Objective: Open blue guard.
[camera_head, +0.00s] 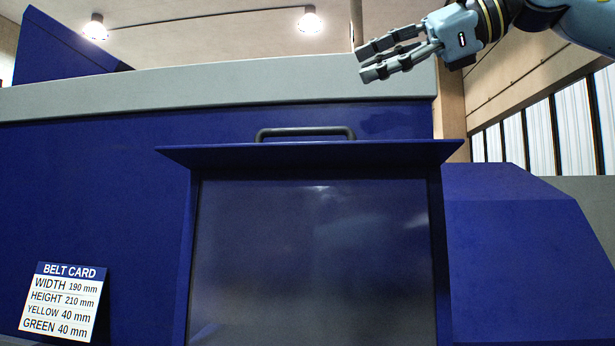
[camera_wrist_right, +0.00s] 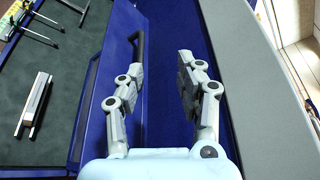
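The blue guard (camera_head: 310,155) is a blue frame with a dark panel (camera_head: 315,260), set in the front of a blue machine. A dark bar handle (camera_head: 305,132) stands on its top ledge. The guard's blue edge (camera_wrist_right: 93,95) and the handle (camera_wrist_right: 137,50) also show in the right wrist view. My right gripper (camera_head: 366,60) is above and to the right of the handle, apart from it. In the right wrist view its two fingers (camera_wrist_right: 158,82) are spread with nothing between them, and the handle lies beyond the left finger. My left gripper is not in view.
A belt card (camera_head: 62,300) leans at the lower left. A grey top edge (camera_head: 200,88) runs along the machine. A blue sloped housing (camera_head: 525,250) stands at right. Beyond the guard in the wrist view lie a metal bar (camera_wrist_right: 35,105) and a yellow-green item (camera_wrist_right: 14,18) on a dark surface.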

